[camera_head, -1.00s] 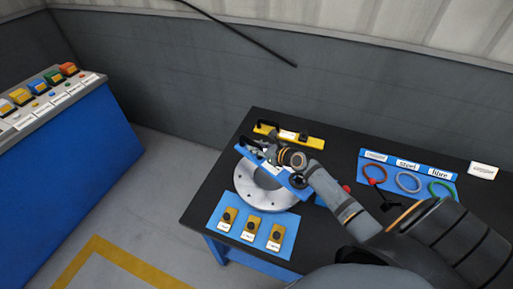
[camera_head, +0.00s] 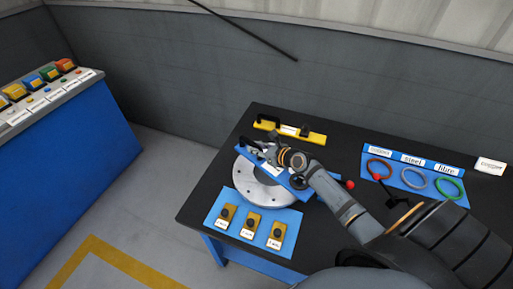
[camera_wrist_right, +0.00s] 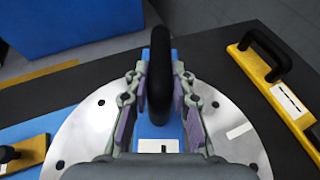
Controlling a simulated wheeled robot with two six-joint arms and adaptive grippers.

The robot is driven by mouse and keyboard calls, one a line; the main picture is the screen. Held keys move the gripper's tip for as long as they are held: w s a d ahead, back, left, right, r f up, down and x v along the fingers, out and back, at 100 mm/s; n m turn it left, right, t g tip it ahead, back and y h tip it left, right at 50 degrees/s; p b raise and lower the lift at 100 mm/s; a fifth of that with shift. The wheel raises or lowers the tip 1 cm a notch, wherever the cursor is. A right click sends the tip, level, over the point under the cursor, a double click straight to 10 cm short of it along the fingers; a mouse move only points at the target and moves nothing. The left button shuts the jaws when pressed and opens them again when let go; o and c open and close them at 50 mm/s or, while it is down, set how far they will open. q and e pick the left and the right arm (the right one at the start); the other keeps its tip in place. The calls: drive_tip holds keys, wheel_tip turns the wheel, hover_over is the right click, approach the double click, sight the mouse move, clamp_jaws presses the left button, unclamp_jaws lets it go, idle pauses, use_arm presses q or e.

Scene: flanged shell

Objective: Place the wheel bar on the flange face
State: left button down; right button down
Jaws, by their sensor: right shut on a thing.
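The wheel bar appears to be the blue bar (camera_head: 257,159) with a black handle, a white label and a round black piece at one end. It lies across the round silver flange (camera_head: 250,190), slanting from upper left to lower right. My right gripper (camera_head: 270,155) is shut on the bar's black handle, which stands between the two fingers in the right wrist view (camera_wrist_right: 160,75). The flange face (camera_wrist_right: 88,125) shows on both sides of the bar there. I cannot tell whether the bar touches the face. My left gripper is not in view.
A yellow bar (camera_head: 289,130) with a handle lies behind the flange. A blue mat (camera_head: 236,239) with several small yellow blocks is in front. Red, grey and green rings lie on a blue board (camera_head: 398,182) at right. A red-knobbed piece (camera_head: 377,178) stands near my arm.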

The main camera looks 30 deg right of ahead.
drive_tip(key=shift+f, duration=0.3)
drive_tip(key=c, duration=1.1)
unclamp_jaws()
drive_tip(key=shift+c, duration=0.2)
drive_tip(key=shift+o, duration=0.3)
drive_tip(key=shift+s+f, duration=0.1)
drive_tip(key=shift+f, duration=0.05)
drive_tip(key=v, duration=0.6)
drive_tip(key=shift+s+d, duration=0.2)
drive_tip(key=shift+s, duration=0.1)
drive_tip(key=shift+s+r, duration=0.3)
drive_tip(key=shift+r, duration=0.1)
